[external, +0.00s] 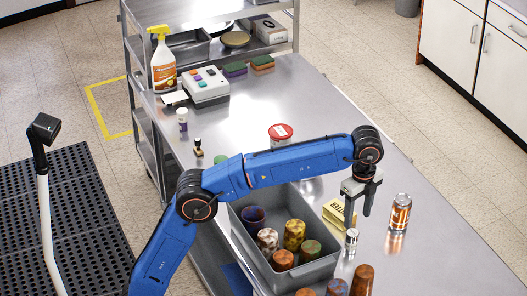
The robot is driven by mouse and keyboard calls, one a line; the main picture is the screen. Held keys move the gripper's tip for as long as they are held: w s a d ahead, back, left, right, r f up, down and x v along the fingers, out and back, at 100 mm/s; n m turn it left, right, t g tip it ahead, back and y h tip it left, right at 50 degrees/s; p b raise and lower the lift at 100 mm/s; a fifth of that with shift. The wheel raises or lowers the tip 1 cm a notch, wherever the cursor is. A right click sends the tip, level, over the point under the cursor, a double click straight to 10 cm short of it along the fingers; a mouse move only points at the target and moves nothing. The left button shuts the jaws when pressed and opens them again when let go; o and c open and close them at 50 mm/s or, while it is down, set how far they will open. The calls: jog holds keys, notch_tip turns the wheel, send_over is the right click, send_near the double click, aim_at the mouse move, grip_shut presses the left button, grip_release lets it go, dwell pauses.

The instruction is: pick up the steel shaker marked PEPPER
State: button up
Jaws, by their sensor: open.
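A small steel shaker (351,239) stands upright on the steel counter, just right of a grey bin. Its marking is too small to read. My gripper (358,216) points down with its two fingers apart and nothing seen between them. The fingertips are just above the shaker in the picture, and the left finger lines up nearly over its top. I cannot tell the exact height gap.
The grey bin (318,271) holds several patterned cups. A yellow box (336,216) stands left of the shaker, an orange can (399,212) right of it. Brown cups (362,280) stand in front. A red-lidded tub (281,132) is farther back. The counter right of the can is clear.

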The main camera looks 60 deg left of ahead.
aim_at(351, 242)
notch_tip(351, 242, down, 7)
jog(key=shift+r, duration=0.1)
jog(key=f, duration=0.4)
jog(key=shift+s+a+f, duration=0.1)
jog(key=shift+s+a, duration=0.1)
jog(key=shift+s, duration=0.15)
jog(key=shift+f, duration=0.55)
jog(key=c, duration=1.2)
